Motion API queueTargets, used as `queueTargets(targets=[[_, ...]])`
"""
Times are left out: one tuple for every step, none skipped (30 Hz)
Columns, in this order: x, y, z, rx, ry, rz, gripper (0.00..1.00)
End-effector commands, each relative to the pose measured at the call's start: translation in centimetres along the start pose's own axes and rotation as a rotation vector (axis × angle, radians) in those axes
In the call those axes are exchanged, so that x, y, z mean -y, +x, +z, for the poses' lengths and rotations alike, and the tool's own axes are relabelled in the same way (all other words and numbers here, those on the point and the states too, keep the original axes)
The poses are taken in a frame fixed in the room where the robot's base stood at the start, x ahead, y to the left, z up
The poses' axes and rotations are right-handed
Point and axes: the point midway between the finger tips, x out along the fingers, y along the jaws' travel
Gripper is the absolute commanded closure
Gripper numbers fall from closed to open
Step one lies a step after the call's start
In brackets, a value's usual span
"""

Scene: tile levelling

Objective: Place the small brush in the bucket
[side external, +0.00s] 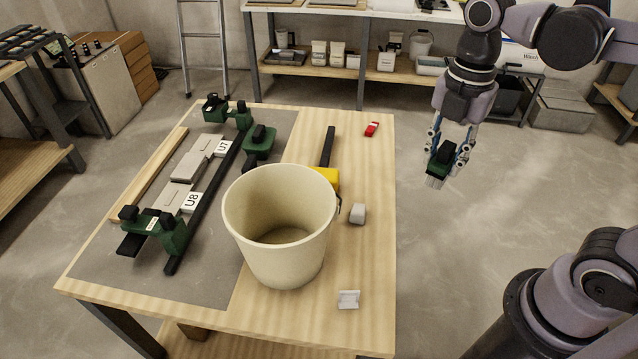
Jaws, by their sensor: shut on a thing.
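The small brush (441,162) has a dark green and black body with a paler grey lower end. My gripper (447,158) is shut on it and holds it in the air beyond the right edge of the table, to the right of the bucket. The fingers hide part of the brush. The bucket (272,262) is cream, upright and open at the top. It stands near the middle of the table, and the part of its inside that shows is empty.
The table (372,262) also bears a yellow-headed mallet (325,178) behind the bucket, a grey block (358,213), a red item (372,129) and a small pale bracket (348,299). A green clamp frame (171,237) with tiles lies left of the bucket.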

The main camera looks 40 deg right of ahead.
Motion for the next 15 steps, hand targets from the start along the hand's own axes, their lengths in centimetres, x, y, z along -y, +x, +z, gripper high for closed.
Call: queueTargets(targets=[[0.0, -0.8, 0.0, 0.0, 0.0, 0.0, 1.0], [0.0, -1.3, 0.0, 0.0, 0.0, 0.0, 1.0], [0.1, -1.9, 0.0, 0.0, 0.0, 0.0, 1.0], [-0.5, -2.0, -0.2, 0.0, -0.005, 0.0, 1.0], [-1.1, -2.1, -0.4, 0.0, -0.01, 0.0, 1.0], [-1.8, -2.3, -0.6, 0.0, -0.013, 0.0, 1.0], [-2.2, -2.4, -0.8, 0.0, -0.015, 0.0, 1.0], [-2.7, -2.6, -1.0, 0.0, -0.018, 0.0, 1.0], [-3.4, -2.7, -1.3, 0.0, -0.022, 0.0, 1.0], [-4.0, -2.9, -1.5, 0.0, -0.025, 0.0, 1.0], [-4.5, -3.0, -1.8, 0.0, -0.028, 0.0, 1.0], [-5.4, -3.1, -2.2, 0.0, -0.031, 0.0, 1.0], [-6.0, -3.3, -2.5, 0.0, -0.035, 0.0, 1.0], [-6.7, -3.4, -2.9, 0.0, -0.039, 0.0, 1.0], [-7.7, -3.5, -3.4, 0.0, -0.044, 0.0, 1.0]])
